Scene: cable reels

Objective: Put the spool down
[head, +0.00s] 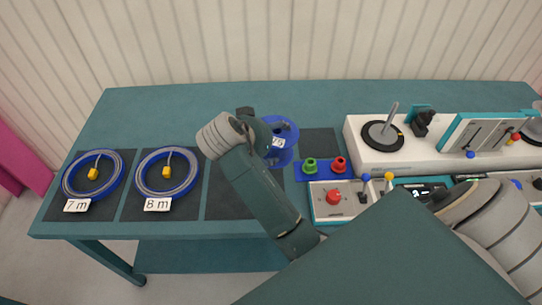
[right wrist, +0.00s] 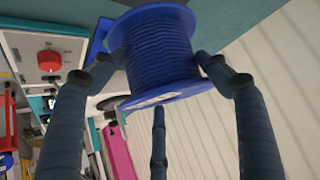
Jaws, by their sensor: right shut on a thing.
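The blue cable spool (head: 283,153) is over the back middle of the table in the head view, with a white label on it. My right gripper (head: 264,124) is at the spool's left and upper side and hides part of it. In the right wrist view the spool (right wrist: 153,55) sits between the dark fingers of the right gripper (right wrist: 153,68), which are closed around its sides. I cannot tell whether the spool touches the table. My left gripper is not in view.
Two blue cable rings lie on dark mats at left, labelled 7 m (head: 76,206) and 8 m (head: 157,204). A dark mat (head: 228,204) right of them looks empty. A machine with a red button (head: 333,197) and a white unit with a post (head: 360,155) fill the right.

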